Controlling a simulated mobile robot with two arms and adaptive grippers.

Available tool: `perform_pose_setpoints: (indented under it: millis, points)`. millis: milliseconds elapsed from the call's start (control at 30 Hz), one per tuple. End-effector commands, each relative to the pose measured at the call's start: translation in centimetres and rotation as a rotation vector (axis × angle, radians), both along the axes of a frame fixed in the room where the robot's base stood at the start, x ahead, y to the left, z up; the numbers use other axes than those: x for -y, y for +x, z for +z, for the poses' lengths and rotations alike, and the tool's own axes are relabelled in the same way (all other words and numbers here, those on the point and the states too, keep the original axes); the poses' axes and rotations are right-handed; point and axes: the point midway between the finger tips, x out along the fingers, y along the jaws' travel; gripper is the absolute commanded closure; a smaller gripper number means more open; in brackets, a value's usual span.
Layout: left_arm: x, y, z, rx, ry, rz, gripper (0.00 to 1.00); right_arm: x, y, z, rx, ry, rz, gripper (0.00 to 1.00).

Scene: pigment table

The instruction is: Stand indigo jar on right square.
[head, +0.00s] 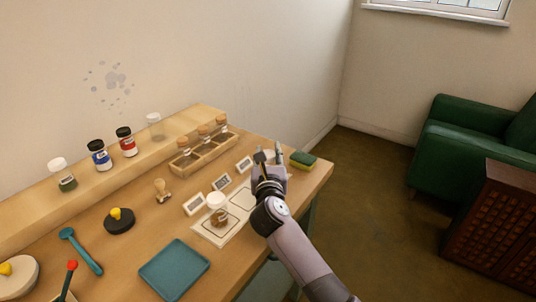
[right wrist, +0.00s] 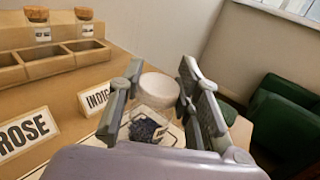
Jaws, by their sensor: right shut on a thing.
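The indigo jar, with a white lid and dark blue powder, shows in the right wrist view (right wrist: 155,95) between the fingers of my right gripper (right wrist: 160,92). In the head view, my right gripper (head: 270,156) is shut on it at the right end of the white mat (head: 214,238), and only a bit of the lid shows. The jar is upright by the card reading "INDI…" (right wrist: 97,98), over the outlined right square. I cannot tell whether its base touches the mat. My left gripper is not in view.
A jar of brown powder (head: 217,208) stands on the left square; the middle square is bare. A wooden rack (head: 203,152) of corked jars stands behind the cards. A green sponge (head: 303,160) lies right of the gripper. A teal tray (head: 174,268) lies in front.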

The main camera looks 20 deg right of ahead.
Motion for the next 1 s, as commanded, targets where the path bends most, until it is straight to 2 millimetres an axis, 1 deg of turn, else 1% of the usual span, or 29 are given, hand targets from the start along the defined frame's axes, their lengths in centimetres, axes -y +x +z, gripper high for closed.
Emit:
perform_pose_setpoints:
  millis: [67, 100, 400, 633, 767, 867, 1000]
  points:
    - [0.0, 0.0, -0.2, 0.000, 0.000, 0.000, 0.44, 0.0, 0.0, -0.3, 0.000, 0.001, 0.000, 1.00]
    - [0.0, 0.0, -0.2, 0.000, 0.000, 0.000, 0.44, 0.0, 0.0, -0.3, -0.001, 0.001, 0.000, 0.68]
    - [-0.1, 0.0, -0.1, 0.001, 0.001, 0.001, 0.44, 0.0, 0.0, -0.2, 0.000, 0.000, 0.000, 0.49]
    - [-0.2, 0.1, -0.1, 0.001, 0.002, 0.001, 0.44, 0.0, 0.0, -0.2, 0.000, 0.000, 0.000, 0.49]
    - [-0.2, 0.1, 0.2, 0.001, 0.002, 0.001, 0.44, -0.1, -0.2, 0.2, 0.000, 0.000, 0.000, 0.49]
    - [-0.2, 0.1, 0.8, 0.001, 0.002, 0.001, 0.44, -0.5, -1.4, 0.1, -0.003, 0.002, 0.002, 0.49]
    - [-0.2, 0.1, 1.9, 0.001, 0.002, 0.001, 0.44, -1.3, -4.1, 0.2, -0.005, 0.002, 0.002, 0.49]
